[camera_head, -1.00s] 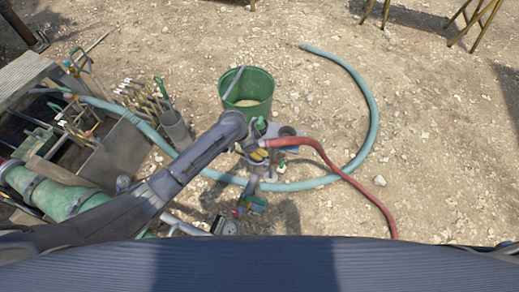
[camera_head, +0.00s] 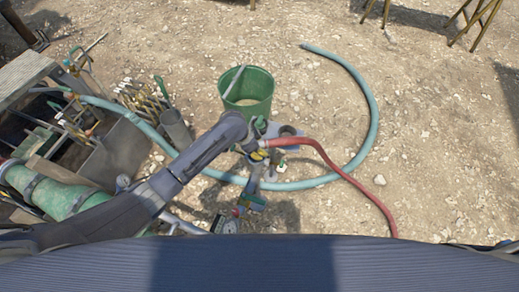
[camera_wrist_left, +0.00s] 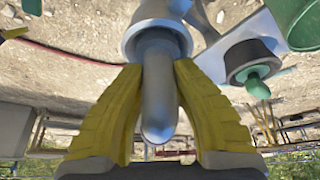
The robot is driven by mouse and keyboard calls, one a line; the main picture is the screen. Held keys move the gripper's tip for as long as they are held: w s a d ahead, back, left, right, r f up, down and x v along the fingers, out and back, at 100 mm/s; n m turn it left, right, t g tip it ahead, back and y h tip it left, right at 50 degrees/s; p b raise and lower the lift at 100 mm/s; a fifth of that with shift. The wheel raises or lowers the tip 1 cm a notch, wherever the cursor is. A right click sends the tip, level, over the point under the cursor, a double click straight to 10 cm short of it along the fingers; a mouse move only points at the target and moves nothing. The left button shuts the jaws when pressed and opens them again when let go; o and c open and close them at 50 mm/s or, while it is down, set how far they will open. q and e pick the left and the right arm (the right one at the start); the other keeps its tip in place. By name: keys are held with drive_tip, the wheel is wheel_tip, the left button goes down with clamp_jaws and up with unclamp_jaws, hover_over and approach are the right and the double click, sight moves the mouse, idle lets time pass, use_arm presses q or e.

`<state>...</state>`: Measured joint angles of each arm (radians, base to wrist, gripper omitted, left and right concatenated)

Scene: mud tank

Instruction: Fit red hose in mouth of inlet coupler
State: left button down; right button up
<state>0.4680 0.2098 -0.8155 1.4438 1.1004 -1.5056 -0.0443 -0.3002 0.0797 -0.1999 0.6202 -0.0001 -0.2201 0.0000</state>
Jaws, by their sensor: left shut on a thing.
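The red hose (camera_head: 325,158) runs from the lower right up to its pale end (camera_head: 263,143), right at my left gripper (camera_head: 259,154). In the left wrist view the yellow fingers (camera_wrist_left: 158,85) are shut on a grey rod-shaped piece (camera_wrist_left: 158,95), apparently the hose's end fitting. A wider grey collar (camera_wrist_left: 155,35) sits beyond the rod. The red hose (camera_wrist_left: 70,51) crosses the ground behind at left. A dark round mouth (camera_head: 288,131) stands just above the hose; I cannot tell whether it is the inlet coupler. My right gripper is out of view.
A green bucket (camera_head: 248,101) stands behind the gripper. A teal hose (camera_head: 372,100) curves around on the right. A rack of tools (camera_head: 143,103) and a green pipe (camera_head: 50,194) are at left. Stony ground is clear at right.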

use_arm(q)
drive_tip(key=shift+f, duration=0.3)
drive_tip(key=c, duration=1)
unclamp_jaws()
drive_tip(key=shift+c, duration=0.2)
drive_tip(key=shift+f, duration=0.1)
drive_tip(key=v, duration=1.2)
